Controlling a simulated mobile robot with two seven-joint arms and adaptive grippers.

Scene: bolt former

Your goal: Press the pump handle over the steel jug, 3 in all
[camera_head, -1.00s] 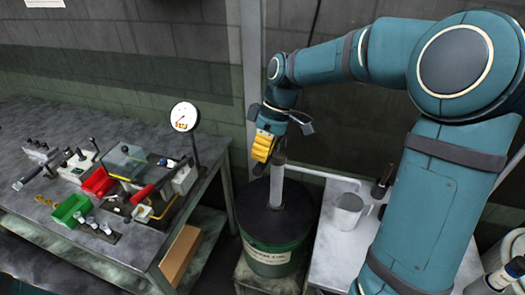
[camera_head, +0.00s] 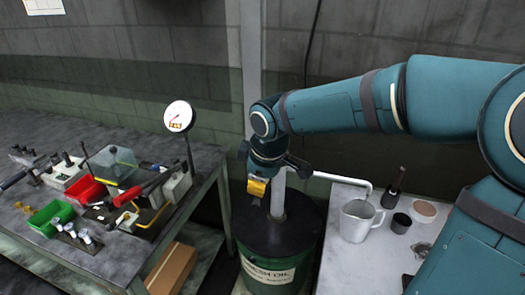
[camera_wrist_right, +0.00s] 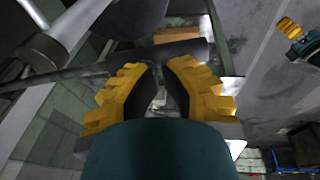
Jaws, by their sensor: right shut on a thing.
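The pump stands on a green drum (camera_head: 265,262) with a dark lid; its pale column (camera_head: 278,195) is upright. Its white spout (camera_head: 345,181) reaches right and bends down over the steel jug (camera_head: 357,221), which stands upright on a pale bench. My right gripper (camera_head: 257,187) is low beside the column, on its left. In the right wrist view its yellow fingers (camera_wrist_right: 160,85) are shut on the dark bar of the pump handle (camera_wrist_right: 95,72). My left gripper (camera_wrist_right: 291,27) appears only at the upper right of that view, and its jaws are unclear. The jug's inside is hard to see.
A dark cup (camera_head: 401,223), a bottle (camera_head: 393,190) and a round tan dish (camera_head: 425,208) stand by the jug. The left workbench (camera_head: 130,262) holds a gauge (camera_head: 178,116), a red bin (camera_head: 88,189), a green bin (camera_head: 48,215) and tools. A cardboard box (camera_head: 171,268) sits below.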

